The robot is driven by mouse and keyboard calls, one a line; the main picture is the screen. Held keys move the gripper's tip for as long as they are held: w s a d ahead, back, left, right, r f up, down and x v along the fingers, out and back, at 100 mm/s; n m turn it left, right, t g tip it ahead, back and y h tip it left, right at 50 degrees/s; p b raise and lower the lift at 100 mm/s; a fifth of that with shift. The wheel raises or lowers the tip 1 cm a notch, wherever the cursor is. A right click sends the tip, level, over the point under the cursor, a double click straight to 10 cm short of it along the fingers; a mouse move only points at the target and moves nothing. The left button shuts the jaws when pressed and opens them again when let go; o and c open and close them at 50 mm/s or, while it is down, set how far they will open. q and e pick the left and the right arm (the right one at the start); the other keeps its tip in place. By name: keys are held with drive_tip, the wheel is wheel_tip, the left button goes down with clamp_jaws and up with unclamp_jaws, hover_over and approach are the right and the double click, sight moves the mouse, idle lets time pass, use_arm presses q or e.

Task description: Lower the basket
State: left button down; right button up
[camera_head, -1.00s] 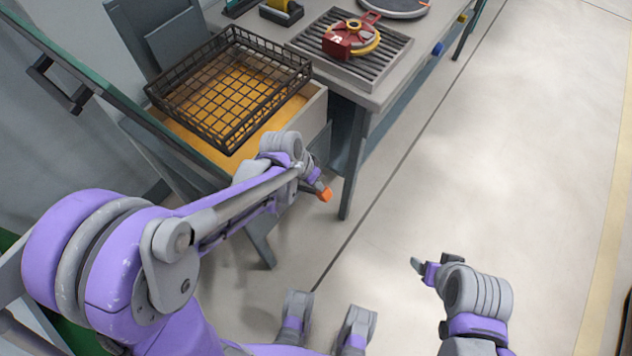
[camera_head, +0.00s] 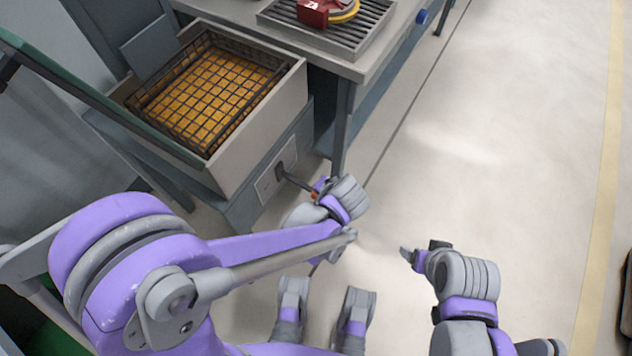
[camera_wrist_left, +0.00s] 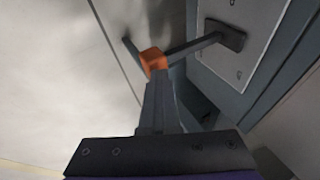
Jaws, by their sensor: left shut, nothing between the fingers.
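The black wire basket (camera_head: 215,85) sits inside a light box (camera_head: 262,118), down among its walls, over an orange-yellow surface. On the box's front is a plate (camera_head: 268,183) with a dark lever (camera_head: 296,182) sticking out. My left gripper (camera_head: 318,190) is at the lever's outer end. In the left wrist view its fingers (camera_wrist_left: 156,100) are shut, with an orange block (camera_wrist_left: 153,60) at their tips, where the lever (camera_wrist_left: 195,46) ends. Nothing shows between the fingers. My right gripper (camera_head: 412,255) hangs over the floor, away from everything; its jaw opening is unclear.
A grey table (camera_head: 355,62) stands to the right of the box, with a slatted tray (camera_head: 350,35) and a red and yellow part (camera_head: 325,10) on it. A green-edged bar (camera_head: 95,98) runs along the left.

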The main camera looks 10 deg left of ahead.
use_arm(q)
wheel_tip(320, 180, down, 9)
drive_tip(key=y+b, duration=0.1)
drive_tip(key=b, duration=0.4)
use_arm(e)
wheel_tip(320, 180, down, 7)
drive_tip(key=shift+w, duration=0.35)
use_arm(q)
drive_tip(key=shift+s, duration=0.1)
use_arm(e)
drive_tip(key=shift+f, duration=0.15)
use_arm(q)
drive_tip(key=shift+r, duration=0.1)
use_arm(e)
drive_tip(key=shift+d, duration=0.1)
